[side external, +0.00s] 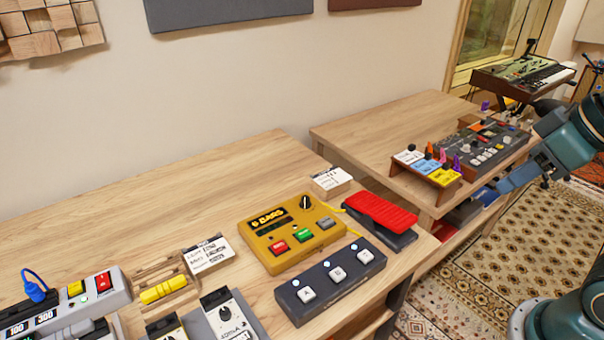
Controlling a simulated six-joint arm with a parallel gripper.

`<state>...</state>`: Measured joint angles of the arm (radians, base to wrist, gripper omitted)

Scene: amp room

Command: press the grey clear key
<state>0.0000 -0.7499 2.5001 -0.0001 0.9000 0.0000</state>
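The grey key (325,223) is the rightmost of three keys on the front of a yellow box (268,234) on the near table. A green key (303,235) and a red key (278,248) sit to its left. The box also has a dark display and a black knob (305,203). The key's lettering is too small to read. My gripper (512,182) is at the right, well apart from the yellow box, over the far table's front edge. Its fingers are too small and dark to tell whether they are open or shut.
A red pedal (381,211) stands right of the yellow box. A dark footswitch bar (331,280) with white keys A, B and C lies in front. A white card (332,179) stands behind. A gap separates the near table from the far table (365,128).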

